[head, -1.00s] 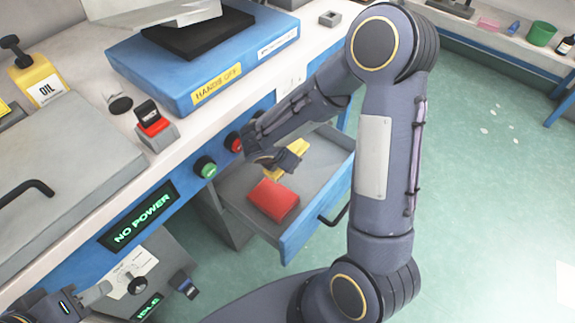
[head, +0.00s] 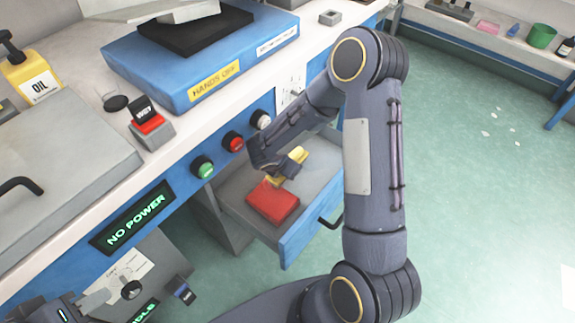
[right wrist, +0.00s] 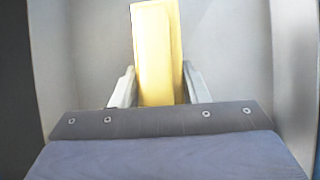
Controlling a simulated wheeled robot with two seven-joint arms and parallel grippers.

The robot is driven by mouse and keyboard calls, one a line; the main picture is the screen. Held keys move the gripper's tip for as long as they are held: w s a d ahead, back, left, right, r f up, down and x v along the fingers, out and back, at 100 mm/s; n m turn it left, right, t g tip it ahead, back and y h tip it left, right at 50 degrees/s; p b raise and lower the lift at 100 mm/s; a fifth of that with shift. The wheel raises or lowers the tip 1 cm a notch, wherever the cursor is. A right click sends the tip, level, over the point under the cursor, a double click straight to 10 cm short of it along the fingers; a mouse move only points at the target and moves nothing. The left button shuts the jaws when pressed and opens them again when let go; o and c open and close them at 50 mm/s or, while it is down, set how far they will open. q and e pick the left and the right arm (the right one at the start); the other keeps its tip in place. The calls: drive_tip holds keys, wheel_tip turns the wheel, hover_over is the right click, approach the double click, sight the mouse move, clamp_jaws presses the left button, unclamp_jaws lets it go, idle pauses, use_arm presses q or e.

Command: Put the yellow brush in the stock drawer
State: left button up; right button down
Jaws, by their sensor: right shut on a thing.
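The yellow brush (head: 298,156) is in my right gripper (head: 286,168), over the inside of the open stock drawer (head: 312,226). In the right wrist view the yellow brush (right wrist: 157,52) stands between the two fingers of my right gripper (right wrist: 159,88), which are shut on it. Grey drawer walls surround it there. I cannot tell whether the brush touches the drawer floor. My left gripper (head: 95,299) is at the lower left of the head view, near a knob on a grey panel. Its opening is unclear.
A red block (head: 272,202) lies in the drawer, close to the brush. Green (head: 202,167), red (head: 233,141) and white (head: 260,119) buttons line the bench front beside my right forearm. A blue machine base (head: 200,75) stands on the bench above.

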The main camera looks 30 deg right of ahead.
drive_tip(key=c, duration=1.3)
unclamp_jaws()
drive_tip(key=shift+f, duration=0.15)
drive_tip(key=o, duration=0.5)
drive_tip(key=shift+r+p, duration=0.3)
drive_tip(key=p+v, duration=0.1)
drive_tip(key=v, duration=0.5)
drive_tip(key=shift+a+r, duration=0.1)
drive_tip(key=shift+r, duration=0.1)
drive_tip(key=shift+s+a+r+p, duration=0.2)
drive_tip(key=shift+a+r+p, duration=0.05)
drive_tip(key=shift+r+p, duration=0.15)
